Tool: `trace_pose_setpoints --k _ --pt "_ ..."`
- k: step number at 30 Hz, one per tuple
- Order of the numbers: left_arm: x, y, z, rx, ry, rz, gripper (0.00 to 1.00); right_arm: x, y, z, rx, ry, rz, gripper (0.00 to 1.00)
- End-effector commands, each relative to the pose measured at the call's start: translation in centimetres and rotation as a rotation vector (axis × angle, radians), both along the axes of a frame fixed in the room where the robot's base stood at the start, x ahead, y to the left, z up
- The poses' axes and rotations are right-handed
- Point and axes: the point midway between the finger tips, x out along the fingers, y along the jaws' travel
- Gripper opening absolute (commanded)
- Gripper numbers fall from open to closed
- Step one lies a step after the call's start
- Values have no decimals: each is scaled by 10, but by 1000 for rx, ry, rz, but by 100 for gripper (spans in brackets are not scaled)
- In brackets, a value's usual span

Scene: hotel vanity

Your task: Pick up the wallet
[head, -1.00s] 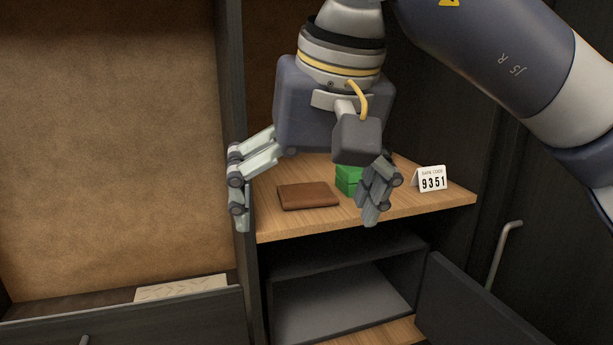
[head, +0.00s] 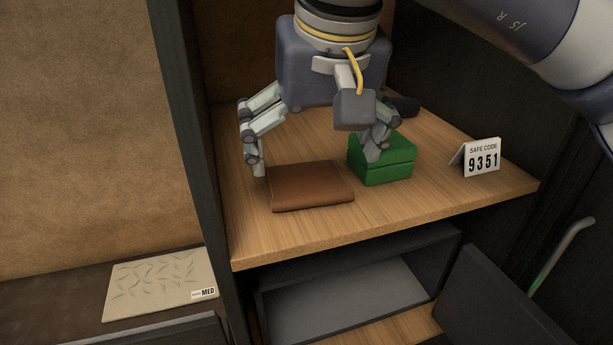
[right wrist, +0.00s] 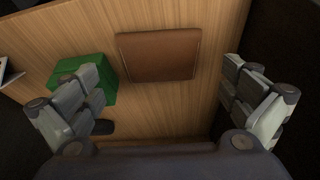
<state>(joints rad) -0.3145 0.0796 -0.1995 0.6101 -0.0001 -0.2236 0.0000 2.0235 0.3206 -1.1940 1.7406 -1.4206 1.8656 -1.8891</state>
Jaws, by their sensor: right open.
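A brown leather wallet (head: 311,187) lies flat on the wooden shelf, near its front edge. It also shows in the right wrist view (right wrist: 158,56), lying ahead of and between the spread fingers. My right gripper (head: 315,165) is open and empty, above and behind the wallet in the head view. Its left finger is near the wallet's left side, and its right finger is in front of the green box. In the right wrist view the gripper (right wrist: 165,100) has its fingers wide apart, wider than the wallet. My left gripper is not in view.
A green box (head: 388,165) stands just right of the wallet, close to my right finger. A safe code card (head: 481,158) reading 9351 stands further right. A dark object (head: 404,106) lies behind the box. Below are an open safe (head: 340,285) and a beige package (head: 160,283).

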Motion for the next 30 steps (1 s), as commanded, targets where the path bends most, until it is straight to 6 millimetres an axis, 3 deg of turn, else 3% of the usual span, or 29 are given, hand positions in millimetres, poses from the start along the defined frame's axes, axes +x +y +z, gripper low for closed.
trace_pose_setpoints --k 5,14,23,28,30 --pt "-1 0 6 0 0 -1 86 5 1 -10 0 2 -1 100" --pt "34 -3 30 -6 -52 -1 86 23 6 -44 0 3 0 100" --pt "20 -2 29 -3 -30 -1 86 26 7 -53 1 0 0 100" --pt "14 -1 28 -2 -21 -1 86 26 7 -53 1 0 0 66" --pt "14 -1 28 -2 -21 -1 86 26 7 -53 1 0 0 66"
